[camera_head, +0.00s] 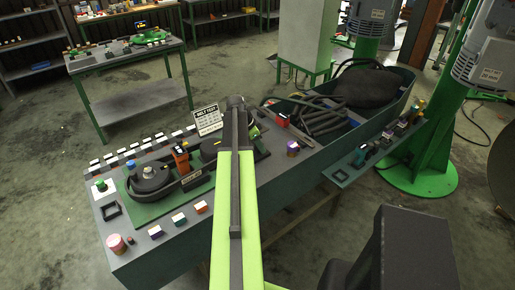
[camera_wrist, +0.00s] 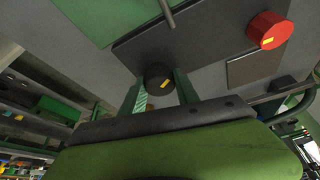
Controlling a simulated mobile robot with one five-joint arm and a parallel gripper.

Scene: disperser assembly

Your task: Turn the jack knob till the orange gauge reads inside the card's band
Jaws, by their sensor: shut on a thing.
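The jack knob (camera_wrist: 157,75) is dark and round with a yellow mark. In the wrist view it sits between the two green fingers of my gripper (camera_wrist: 160,86), which is shut on it. In the head view my own arm hides the gripper tips and the knob. The orange gauge (camera_head: 181,157) stands upright on the bench beside the belt and pulley (camera_head: 150,177). Its reading is too small to make out. The white card (camera_head: 208,119) stands behind it; its text and band cannot be read clearly.
A red cylinder with a yellow mark (camera_wrist: 270,30) stands near the knob in the wrist view. Small coloured blocks (camera_head: 179,219) and a pink cylinder (camera_head: 116,243) line the bench's front left. A bin of hoses (camera_head: 320,121) lies to the right.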

